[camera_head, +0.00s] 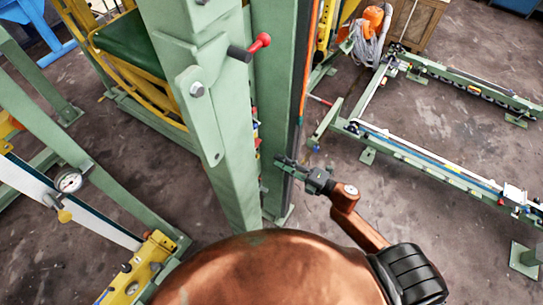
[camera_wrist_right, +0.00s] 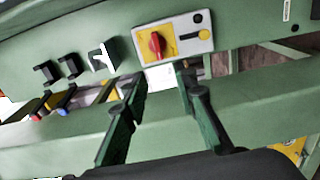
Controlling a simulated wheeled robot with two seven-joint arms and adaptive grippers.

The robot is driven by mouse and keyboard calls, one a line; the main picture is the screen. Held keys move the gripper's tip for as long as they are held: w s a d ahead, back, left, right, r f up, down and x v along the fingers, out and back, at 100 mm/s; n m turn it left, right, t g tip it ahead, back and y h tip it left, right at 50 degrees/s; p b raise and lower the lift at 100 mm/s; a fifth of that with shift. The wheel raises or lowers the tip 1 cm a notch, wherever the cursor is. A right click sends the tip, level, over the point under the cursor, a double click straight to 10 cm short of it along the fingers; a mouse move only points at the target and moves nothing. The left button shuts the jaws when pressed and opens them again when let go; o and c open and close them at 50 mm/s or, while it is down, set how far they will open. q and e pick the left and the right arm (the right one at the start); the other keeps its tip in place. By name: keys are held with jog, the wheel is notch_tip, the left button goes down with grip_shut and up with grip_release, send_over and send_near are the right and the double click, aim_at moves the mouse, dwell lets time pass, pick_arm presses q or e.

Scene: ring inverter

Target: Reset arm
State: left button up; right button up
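My right gripper (camera_head: 283,162) reaches in from the lower right in the head view, its tips close beside the green machine column (camera_head: 225,130). In the right wrist view the two dark green fingers of the right gripper (camera_wrist_right: 160,80) are spread apart with nothing between them. They point at a green panel (camera_wrist_right: 255,40) that carries a red rotary switch (camera_wrist_right: 157,44) on a yellow plate. The switch is just beyond the gap between the fingertips. I cannot tell whether a finger touches the panel. My left gripper is not in view.
A lever with a red knob (camera_head: 261,42) sticks out of the column. Black switches (camera_wrist_right: 70,66) sit left of the red one. Green rails (camera_head: 430,160) stand on the floor at the right. A frame with a round gauge (camera_head: 69,181) stands at the left. Bare floor lies between.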

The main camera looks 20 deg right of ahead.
jog(key=shift+s+d, duration=0.3)
jog(key=shift+s, duration=0.15)
jog(key=w+d+f+m+h+b, duration=0.15)
jog(key=d+f+m+h, duration=0.35)
jog(key=f, duration=0.6)
jog(key=s+d+f+m+g+h+b, duration=0.15)
jog(key=s+d+f+m, duration=0.25)
jog(key=f, duration=0.7)
jog(key=s+d+f+m+g+h, duration=0.1)
jog(key=s+d+f+m+h, duration=0.2)
jog(key=f, duration=0.8)
jog(key=s+d+f+m+g+h+b, duration=0.15)
jog(key=s+d+f+m, duration=0.3)
jog(key=f, duration=0.65)
jog(key=s+f+m+g+b, duration=0.1)
jog(key=s+f+m+g, duration=0.35)
jog(key=s+f, duration=1.2)
jog(key=s+a+f+m+g, duration=0.1)
jog(key=s+f, duration=0.3)
jog(key=s, duration=0.5)
jog(key=s+a+f+m+g+b, duration=0.1)
jog(key=s+a+f+m+g, duration=0.1)
jog(key=s, duration=0.7)
jog(key=shift+s+a+f+g, duration=0.25)
jog(key=shift+a+f+g, duration=0.6)
jog(key=shift+a, duration=0.25)
